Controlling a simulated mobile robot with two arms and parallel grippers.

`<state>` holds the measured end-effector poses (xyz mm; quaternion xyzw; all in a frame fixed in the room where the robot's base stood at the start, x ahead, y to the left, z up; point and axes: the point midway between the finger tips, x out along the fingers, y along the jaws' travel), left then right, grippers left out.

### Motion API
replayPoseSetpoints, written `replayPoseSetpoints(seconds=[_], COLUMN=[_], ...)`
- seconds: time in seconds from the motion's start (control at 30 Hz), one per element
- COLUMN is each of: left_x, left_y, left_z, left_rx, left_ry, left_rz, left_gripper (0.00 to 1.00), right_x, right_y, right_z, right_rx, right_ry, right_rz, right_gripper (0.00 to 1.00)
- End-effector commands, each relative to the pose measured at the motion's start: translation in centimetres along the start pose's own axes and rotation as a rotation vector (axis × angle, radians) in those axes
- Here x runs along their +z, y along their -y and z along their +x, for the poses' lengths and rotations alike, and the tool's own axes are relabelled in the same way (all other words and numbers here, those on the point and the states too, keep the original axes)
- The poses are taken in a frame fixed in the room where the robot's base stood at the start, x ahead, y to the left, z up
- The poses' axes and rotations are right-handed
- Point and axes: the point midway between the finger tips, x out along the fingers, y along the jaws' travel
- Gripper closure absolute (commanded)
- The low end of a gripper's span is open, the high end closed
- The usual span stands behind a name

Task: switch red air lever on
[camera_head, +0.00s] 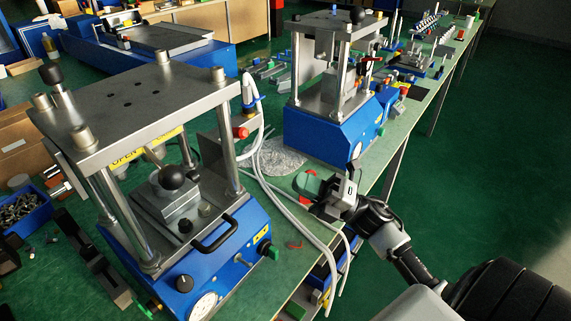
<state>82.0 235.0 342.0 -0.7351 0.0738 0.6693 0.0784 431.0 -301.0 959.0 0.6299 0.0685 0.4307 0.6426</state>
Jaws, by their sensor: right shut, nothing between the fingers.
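A small flat red piece that looks like a lever (295,245) shows low at the bench edge, right of the near press's green button (268,250). A round red knob (240,132) is on the air fitting behind that press, beside the white hoses. I cannot tell for sure which red part is the air lever, or its position. My right gripper (308,197) is shut and empty over the bench edge, right of the white hoses. A green and red part shows at its fingertips; I cannot tell whether they touch. My left gripper is out of view.
The near press (215,248) with its posts and black handle fills the left. White hoses (290,212) hang over the bench edge close to my right gripper. A second blue press (330,135) stands behind. Open green floor (455,190) lies to the right.

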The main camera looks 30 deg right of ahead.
Motion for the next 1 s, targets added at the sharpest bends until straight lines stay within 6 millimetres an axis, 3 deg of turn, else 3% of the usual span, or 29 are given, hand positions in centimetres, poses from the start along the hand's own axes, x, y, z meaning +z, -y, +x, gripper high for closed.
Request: replayPoseSetpoints(seconds=[0.43,0.63,1.0], left_x=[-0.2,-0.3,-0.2], left_y=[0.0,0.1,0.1], left_z=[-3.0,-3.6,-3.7], left_rx=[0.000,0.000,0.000], left_ry=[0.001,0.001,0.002], left_rz=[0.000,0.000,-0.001], left_gripper=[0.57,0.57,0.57], right_x=[0.1,2.2,2.8], right_y=[-0.4,-0.2,0.0], right_z=[9.4,11.1,11.6], right_rx=[0.004,0.001,0.000], right_ry=[-0.001,0.000,-0.001], right_rz=[-0.002,-0.002,-0.001], right_gripper=[1.00,1.00,1.00])
